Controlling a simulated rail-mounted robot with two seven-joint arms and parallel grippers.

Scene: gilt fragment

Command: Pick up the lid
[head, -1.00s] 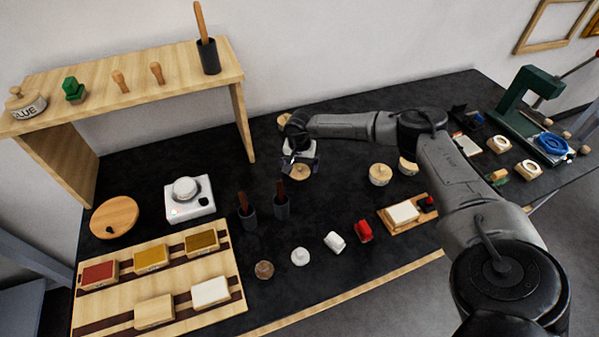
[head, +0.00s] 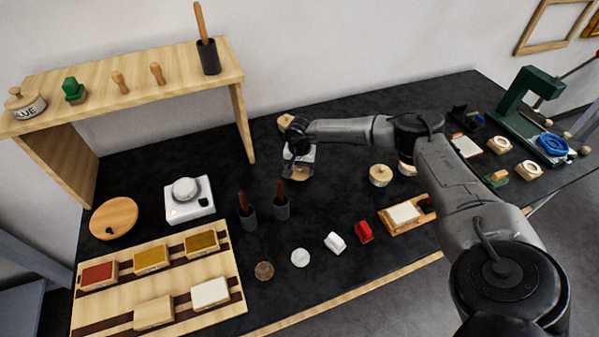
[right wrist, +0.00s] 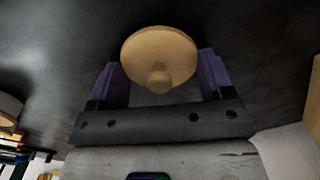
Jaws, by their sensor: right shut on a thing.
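The lid is a round, light wooden disc with a small knob. In the right wrist view the lid (right wrist: 158,52) lies between the two purple-grey fingers of my right gripper (right wrist: 160,75). In the head view only part of the lid (head: 298,174) shows below my right gripper (head: 299,168), over the black tabletop behind the two dark cups. My right gripper is shut on the lid. I cannot tell whether the lid is clear of whatever lies under it. My left gripper is not in view.
Two dark cups with brown handles (head: 281,208) stand in front of my right gripper. A similar round wooden-topped pot (head: 380,175) stands to its right. A white scale (head: 189,200) and a wooden shelf (head: 130,80) are to the left.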

